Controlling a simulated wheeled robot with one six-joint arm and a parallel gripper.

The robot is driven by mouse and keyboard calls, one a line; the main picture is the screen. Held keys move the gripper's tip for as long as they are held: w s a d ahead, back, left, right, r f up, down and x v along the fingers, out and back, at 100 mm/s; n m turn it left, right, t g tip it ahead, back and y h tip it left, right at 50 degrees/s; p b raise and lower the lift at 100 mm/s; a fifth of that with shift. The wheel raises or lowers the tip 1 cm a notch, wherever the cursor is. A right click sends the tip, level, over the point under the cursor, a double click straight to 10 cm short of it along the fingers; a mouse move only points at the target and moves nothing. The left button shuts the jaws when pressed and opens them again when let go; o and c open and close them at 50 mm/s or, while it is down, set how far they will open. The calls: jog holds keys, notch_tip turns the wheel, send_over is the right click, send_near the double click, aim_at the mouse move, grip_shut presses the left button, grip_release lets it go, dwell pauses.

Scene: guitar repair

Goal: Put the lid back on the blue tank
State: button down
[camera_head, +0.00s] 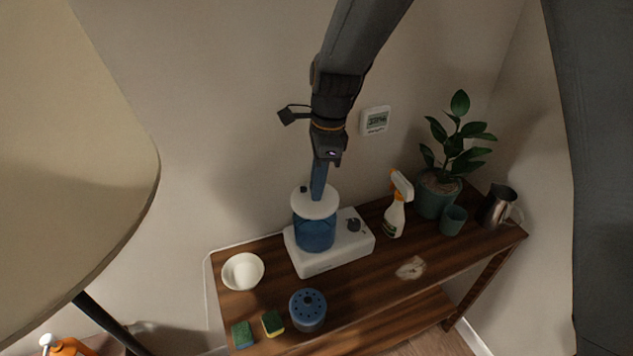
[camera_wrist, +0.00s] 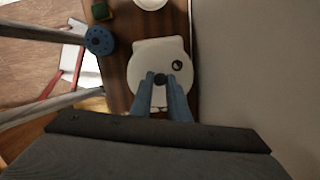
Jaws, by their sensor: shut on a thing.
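The blue tank (camera_head: 315,234) stands upright on a white base unit (camera_head: 330,258) with a dark dial, on the wooden table. The round white lid (camera_head: 327,208) is level over the tank's top. I see no clear gap between them, but cannot tell whether it is fully seated. My gripper (camera_head: 317,197) points straight down over the lid, with its blue fingers shut on it. In the wrist view my gripper (camera_wrist: 163,82) has a dark knob between its fingertips, against the white lid and base (camera_wrist: 143,60). The far side of the lid is partly hidden by the fingers.
A white bowl (camera_head: 228,272), two sponges (camera_head: 272,323) and a blue round holed container (camera_head: 307,306) are left and in front. A spray bottle (camera_head: 395,217), potted plant (camera_head: 436,200), green cup (camera_head: 453,220) and metal pitcher (camera_head: 494,208) stand right. The wall is close behind.

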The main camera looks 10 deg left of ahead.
aim_at(317, 203)
jog(key=shift+f+b, duration=1.4)
jog(key=shift+f, duration=0.2)
jog(key=shift+f+b, duration=0.35)
jog(key=shift+f, duration=0.85)
jog(key=shift+p, duration=0.8)
jog(key=shift+f+p, duration=0.15)
jog(key=shift+p, duration=0.45)
dwell(0.9)
jog(key=c, duration=1.1)
grip_release()
